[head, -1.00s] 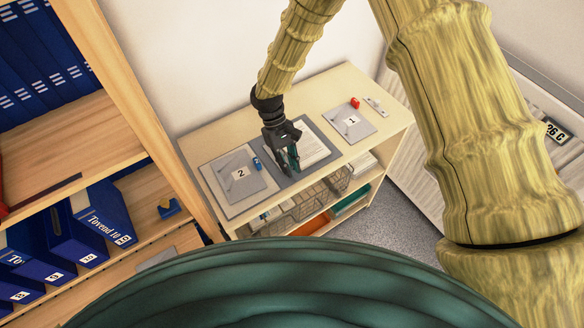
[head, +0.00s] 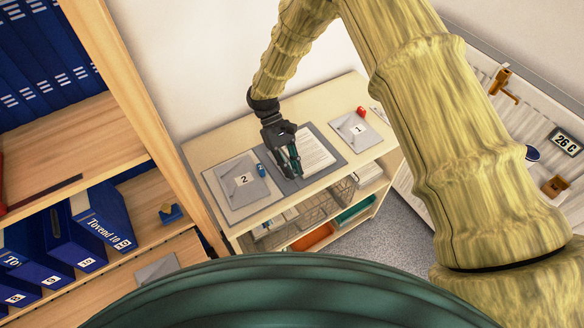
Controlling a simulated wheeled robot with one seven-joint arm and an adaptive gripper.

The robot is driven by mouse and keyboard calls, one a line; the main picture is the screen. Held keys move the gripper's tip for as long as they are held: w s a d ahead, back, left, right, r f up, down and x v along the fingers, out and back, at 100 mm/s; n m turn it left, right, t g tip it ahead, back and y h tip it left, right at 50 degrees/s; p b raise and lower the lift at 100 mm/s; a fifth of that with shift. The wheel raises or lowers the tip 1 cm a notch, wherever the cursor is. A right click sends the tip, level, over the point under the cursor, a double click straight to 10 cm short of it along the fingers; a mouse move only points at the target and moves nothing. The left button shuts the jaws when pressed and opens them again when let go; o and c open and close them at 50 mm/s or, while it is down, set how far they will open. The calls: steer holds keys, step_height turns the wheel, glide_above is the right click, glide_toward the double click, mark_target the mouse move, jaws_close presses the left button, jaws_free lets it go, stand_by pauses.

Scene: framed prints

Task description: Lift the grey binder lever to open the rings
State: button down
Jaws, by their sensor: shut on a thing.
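An open binder (head: 334,153) lies on top of the low shelf unit, with white printed sheets (head: 309,158) on its right half. My gripper (head: 291,163) points down over the middle of the binder, at the left edge of the sheets. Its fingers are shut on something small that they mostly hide. The grey lever and the rings are too small and too covered by the fingers to make out, so I cannot tell whether the rings are open.
A grey plate marked 2 (head: 240,184) with a small blue object (head: 261,170) lies left of the binder. A grey plate marked 1 (head: 358,131) and a red object (head: 361,111) lie right. A wooden bookcase (head: 130,110) with blue binders stands at the left. Wire baskets (head: 322,198) sit below.

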steer(key=c, duration=1.4)
jaws_free()
steer(key=shift+w, duration=0.1)
step_height(320, 180, up, 10)
